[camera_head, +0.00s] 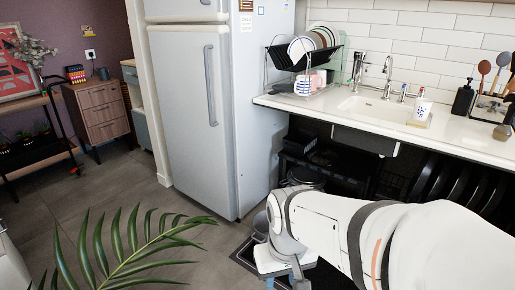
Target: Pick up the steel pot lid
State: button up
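I cannot make out a steel pot lid in the head view. My white arm reaches in from the lower right and bends down near the bottom middle. The end of the arm, with my gripper (285,268), is at the bottom edge, partly behind the arm's own links. Its fingertips do not show clearly, so I cannot tell whether it is open or holds anything. A small grey rounded object (261,226) shows just left of the arm, low by the floor; I cannot tell what it is.
A white counter (440,143) with a sink (375,106) runs along the right wall, with dark shelving below. A dish rack (305,50) stands on it. A fridge (205,110) stands left of it. Palm leaves (135,255) fill the lower left. Grey floor (110,190) is open at left.

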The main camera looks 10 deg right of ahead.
aim_at(323, 157)
jog(key=z, duration=0.2)
jog(key=i, duration=0.75)
jog(key=u, duration=0.3)
jog(key=k, duration=0.6)
jog(key=z, duration=0.2)
jog(key=i, duration=1.1)
jog(key=u, duration=0.05)
